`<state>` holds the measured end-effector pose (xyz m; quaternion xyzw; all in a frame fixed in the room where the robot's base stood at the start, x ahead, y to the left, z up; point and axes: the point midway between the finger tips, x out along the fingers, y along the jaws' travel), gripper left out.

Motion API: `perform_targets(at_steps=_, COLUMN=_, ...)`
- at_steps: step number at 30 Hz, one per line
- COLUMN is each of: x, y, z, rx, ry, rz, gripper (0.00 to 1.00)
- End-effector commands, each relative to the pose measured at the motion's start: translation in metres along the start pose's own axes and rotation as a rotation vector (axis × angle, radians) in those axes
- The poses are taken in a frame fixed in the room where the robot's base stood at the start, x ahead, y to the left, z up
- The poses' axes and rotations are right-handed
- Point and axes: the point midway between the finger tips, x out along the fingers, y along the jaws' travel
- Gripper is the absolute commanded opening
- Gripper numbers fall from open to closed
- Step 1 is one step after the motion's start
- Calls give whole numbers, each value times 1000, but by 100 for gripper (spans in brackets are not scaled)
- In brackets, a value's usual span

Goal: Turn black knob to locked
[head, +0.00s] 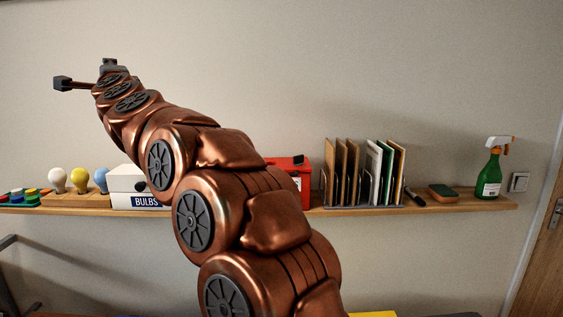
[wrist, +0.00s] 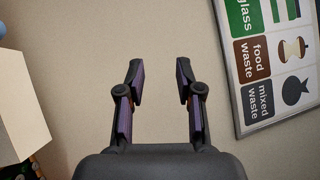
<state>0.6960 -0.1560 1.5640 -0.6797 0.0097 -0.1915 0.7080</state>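My gripper (wrist: 160,82) is open and empty in the wrist view, with bare wall between and beyond its fingers. In the head view my copper arm reaches up and left, well above the shelf, and its far end is small and dark. A red box (head: 290,164) stands on the shelf, partly hidden behind my arm. A small black part (head: 298,160) shows at its upper right; I cannot tell whether it is the black knob or which way it is set. My gripper is far from it.
The wooden shelf (head: 460,205) holds bulbs (head: 79,180), a white bulb box (head: 126,181), a file rack (head: 362,190), a sponge (head: 443,191) and a green spray bottle (head: 489,177). A waste sign (wrist: 270,65) hangs at right in the wrist view. The wall above is clear.

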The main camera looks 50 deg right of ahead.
Motion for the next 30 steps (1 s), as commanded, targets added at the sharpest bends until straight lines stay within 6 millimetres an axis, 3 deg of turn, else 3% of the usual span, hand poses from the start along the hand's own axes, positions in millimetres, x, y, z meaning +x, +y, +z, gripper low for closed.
perform_targets(at_steps=3, x=15, y=-15, z=-58, rx=147, ry=166, rz=-95, gripper=35)
perform_targets(at_steps=7, x=18, y=-25, z=-126, rx=308, ry=352, rz=-200, gripper=35)
perform_targets(at_steps=14, x=-6, y=-15, z=-240, rx=585, ry=681, rz=-383, gripper=35)
perform_targets(at_steps=21, x=-59, y=32, z=-335, rx=854, ry=1018, rz=-569, gripper=35)
perform_targets(at_steps=25, x=-94, y=69, z=-372, rx=988, ry=1200, rz=-667, gripper=35)
perform_targets(at_steps=30, x=-134, y=116, z=-397, rx=1127, ry=1395, rz=-771, gripper=35)
